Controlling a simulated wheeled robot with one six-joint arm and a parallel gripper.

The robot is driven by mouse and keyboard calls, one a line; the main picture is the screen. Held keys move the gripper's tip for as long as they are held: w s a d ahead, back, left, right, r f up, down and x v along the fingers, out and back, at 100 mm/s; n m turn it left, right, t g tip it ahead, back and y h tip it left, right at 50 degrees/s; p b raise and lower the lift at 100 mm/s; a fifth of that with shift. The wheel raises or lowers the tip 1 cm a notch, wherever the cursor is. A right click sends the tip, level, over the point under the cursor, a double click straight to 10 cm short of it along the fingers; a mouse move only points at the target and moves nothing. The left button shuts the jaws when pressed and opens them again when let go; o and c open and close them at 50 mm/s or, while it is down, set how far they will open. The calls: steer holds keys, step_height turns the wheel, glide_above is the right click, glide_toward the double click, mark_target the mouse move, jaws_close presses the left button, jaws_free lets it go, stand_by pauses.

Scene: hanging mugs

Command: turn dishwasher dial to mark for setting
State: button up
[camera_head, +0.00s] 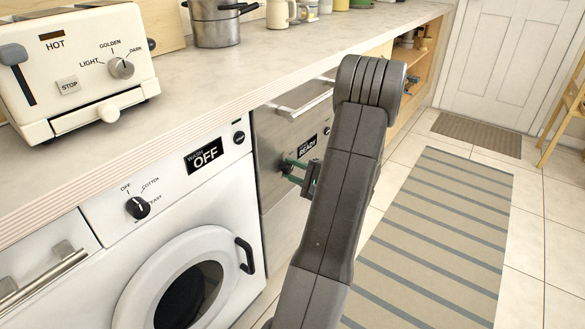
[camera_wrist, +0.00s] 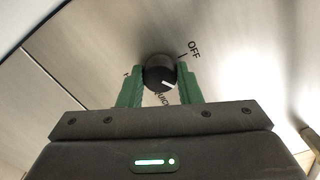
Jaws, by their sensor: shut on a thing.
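The dishwasher (camera_head: 272,132) is the steel-fronted machine under the counter, right of the white washing machine. Its small display (camera_head: 307,147) reads "READY" on the lower line. The dishwasher dial (camera_wrist: 160,74) is a round black knob with a white pointer line, seen in the wrist view. The pointer is toward the lower right of the knob, near the lettering "QUICK", part of which is hidden. The "OFF" mark is at the knob's upper right. My gripper (camera_wrist: 160,84) is shut on the dial, one green finger on each side. In the head view my gripper (camera_head: 293,166) is at the dishwasher front, with the dial mostly hidden.
The washing machine (camera_head: 100,274) has its own dial (camera_head: 138,207) and a display (camera_head: 204,155) reading "OFF". A cream toaster (camera_head: 75,72) and a steel pot (camera_head: 215,28) stand on the counter (camera_head: 230,80). A striped rug (camera_head: 440,230) lies on the floor to the right.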

steer(key=shift+m, duration=0.3)
stand_by(0.4)
steer(key=o, duration=1)
steer(key=p+v, duration=0.2)
steer(key=v, duration=1.1)
steer(key=shift+s+d+p, duration=0.25)
steer(key=shift+d+p, duration=0.05)
steer(key=shift+d, duration=0.05)
